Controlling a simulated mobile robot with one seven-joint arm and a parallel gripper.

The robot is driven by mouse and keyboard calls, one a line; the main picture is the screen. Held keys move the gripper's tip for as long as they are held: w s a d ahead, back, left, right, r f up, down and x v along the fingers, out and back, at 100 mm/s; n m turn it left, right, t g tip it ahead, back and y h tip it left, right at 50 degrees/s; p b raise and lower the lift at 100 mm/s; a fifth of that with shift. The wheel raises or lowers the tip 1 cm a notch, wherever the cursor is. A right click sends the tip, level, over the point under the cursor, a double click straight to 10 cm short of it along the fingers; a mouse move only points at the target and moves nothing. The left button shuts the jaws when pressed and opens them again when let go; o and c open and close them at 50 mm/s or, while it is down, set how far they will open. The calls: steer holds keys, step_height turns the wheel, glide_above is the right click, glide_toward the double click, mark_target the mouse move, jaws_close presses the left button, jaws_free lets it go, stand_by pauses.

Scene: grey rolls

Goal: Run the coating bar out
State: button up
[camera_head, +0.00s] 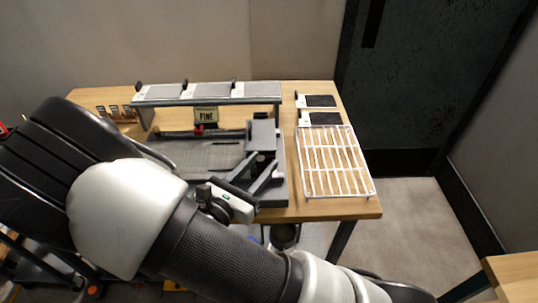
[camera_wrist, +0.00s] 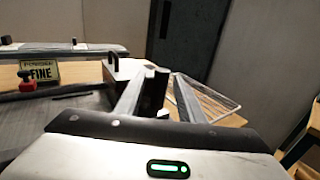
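A flat grey coating bed (camera_head: 205,156) lies on the wooden table, its left part hidden behind my arm. A grey block (camera_head: 262,134) with a small black upright tab stands at the bed's right end; it shows in the wrist view (camera_wrist: 128,69) just beyond my fingers. I cannot tell which part is the coating bar. My gripper (camera_head: 268,174) reaches over the bed's right end, near the block. In the wrist view my gripper (camera_wrist: 168,76) has its two fingers apart, with a gap and nothing clearly held between them. Contact with the block cannot be told.
A raised shelf (camera_head: 208,100) with grey plates spans the back, above a FINE sign (camera_head: 207,116) and a red knob (camera_head: 199,130). A white wire rack (camera_head: 335,160) lies right, with dark cards (camera_head: 320,118) behind it. Another wooden surface (camera_head: 515,275) stands lower right.

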mark_target(269, 155)
steer(key=shift+x, duration=2.15)
steer(key=shift+c, duration=0.5)
jaws_close()
